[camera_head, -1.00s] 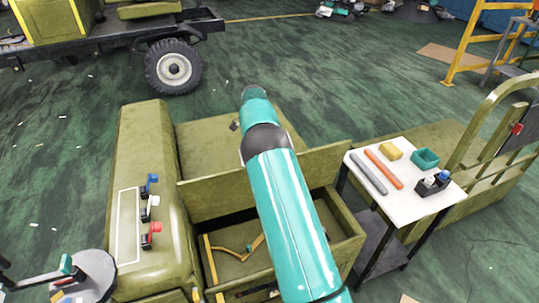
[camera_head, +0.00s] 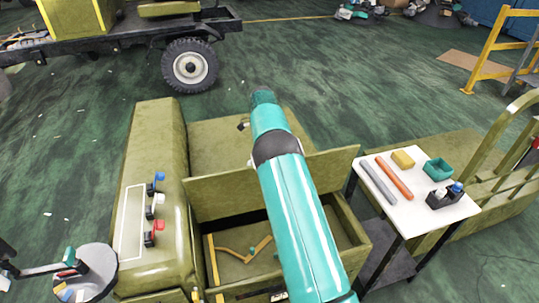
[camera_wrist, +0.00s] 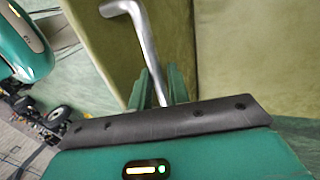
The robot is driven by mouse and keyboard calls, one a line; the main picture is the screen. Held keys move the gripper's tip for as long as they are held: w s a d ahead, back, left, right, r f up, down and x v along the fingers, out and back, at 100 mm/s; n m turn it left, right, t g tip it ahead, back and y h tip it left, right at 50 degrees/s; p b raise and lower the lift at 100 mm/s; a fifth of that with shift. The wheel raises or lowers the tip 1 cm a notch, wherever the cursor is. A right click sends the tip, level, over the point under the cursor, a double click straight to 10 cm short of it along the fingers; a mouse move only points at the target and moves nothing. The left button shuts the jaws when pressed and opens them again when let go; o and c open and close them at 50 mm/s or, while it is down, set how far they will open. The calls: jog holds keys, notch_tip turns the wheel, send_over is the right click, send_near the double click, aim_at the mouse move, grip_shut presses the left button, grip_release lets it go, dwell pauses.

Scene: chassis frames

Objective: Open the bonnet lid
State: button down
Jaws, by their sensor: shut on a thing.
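The olive bonnet has a flat top panel (camera_head: 222,143) and a long upright panel (camera_head: 225,195) beside an open compartment in the head view. I cannot tell for sure which panel is the lid. In the wrist view, a bent grey metal handle (camera_wrist: 143,45) stands against an olive surface (camera_wrist: 95,40). My gripper (camera_wrist: 160,78) is shut on the lower part of this handle, with a green finger on either side. In the head view my teal arm reaches over the compartment to the far panel and hides part of both panels. The fingers are not clear there.
Yellow bent rods (camera_head: 240,252) lie in the compartment. A rounded olive fender (camera_head: 155,215) with blue, white and red knobs is at left. Green floor is free beyond the bonnet.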

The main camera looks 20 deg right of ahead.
jog(key=c, duration=1.5)
grip_release()
jog(key=shift+w+a+f, duration=0.15)
jog(key=shift+w+a, duration=0.1)
jog(key=shift+w, duration=0.25)
jog(key=shift+c, duration=0.2)
jog(key=shift+o, duration=0.4)
jog(key=shift+w+f, duration=0.1)
jog(key=shift+w, duration=0.05)
jog(key=shift+s+d+r, duration=0.2)
jog(key=shift+s+r, duration=0.05)
jog(key=shift+s, duration=0.15)
jog(key=shift+f, duration=0.1)
